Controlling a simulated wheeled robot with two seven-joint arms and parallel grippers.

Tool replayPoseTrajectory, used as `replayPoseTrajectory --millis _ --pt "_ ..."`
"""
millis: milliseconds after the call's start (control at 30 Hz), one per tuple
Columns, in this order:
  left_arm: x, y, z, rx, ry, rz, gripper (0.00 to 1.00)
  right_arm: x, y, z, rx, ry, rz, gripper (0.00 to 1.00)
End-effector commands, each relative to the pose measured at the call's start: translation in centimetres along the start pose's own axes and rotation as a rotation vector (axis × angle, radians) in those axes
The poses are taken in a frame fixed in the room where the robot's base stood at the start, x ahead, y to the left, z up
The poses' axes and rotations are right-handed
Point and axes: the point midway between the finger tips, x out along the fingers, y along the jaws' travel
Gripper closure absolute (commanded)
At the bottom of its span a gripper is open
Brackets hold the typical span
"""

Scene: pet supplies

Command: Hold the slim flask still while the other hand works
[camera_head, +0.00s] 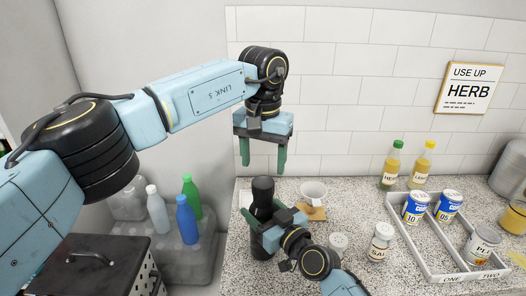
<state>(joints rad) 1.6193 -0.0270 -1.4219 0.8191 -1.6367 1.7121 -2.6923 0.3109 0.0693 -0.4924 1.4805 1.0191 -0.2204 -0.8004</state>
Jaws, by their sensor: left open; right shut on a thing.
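The slim flask (262,190) is black and stands upright near the left edge of the speckled counter. My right gripper (260,224) is shut on its lower body, and the wrist hides part of the flask there. My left gripper (263,165) is above the flask, pointing down with its two green fingers apart. Nothing is between the fingers, and the flask's top appears just below them.
A white mug (313,193) stands right of the flask. A white divided tray (405,234) holds cans at right. Two yellow bottles (391,166) (422,166) stand by the wall. Coloured bottles (187,220) stand lower left, off the counter.

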Motion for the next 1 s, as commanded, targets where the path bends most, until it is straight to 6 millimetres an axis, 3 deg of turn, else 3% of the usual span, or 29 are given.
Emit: replayPoseTrajectory --millis 333,767,1000 --pt "5.2 0.0 0.0 -0.002 -0.002 0.001 0.36 0.0 0.0 0.0 0.000 0.001 0.000 1.00" --pt "6.3 0.0 0.0 -0.003 0.001 0.000 0.36 0.0 0.0 0.0 0.000 0.001 0.000 1.00" --pt "6.3 0.0 0.0 -0.004 0.000 0.000 0.66 0.0 0.0 0.0 0.000 0.001 0.000 1.00"
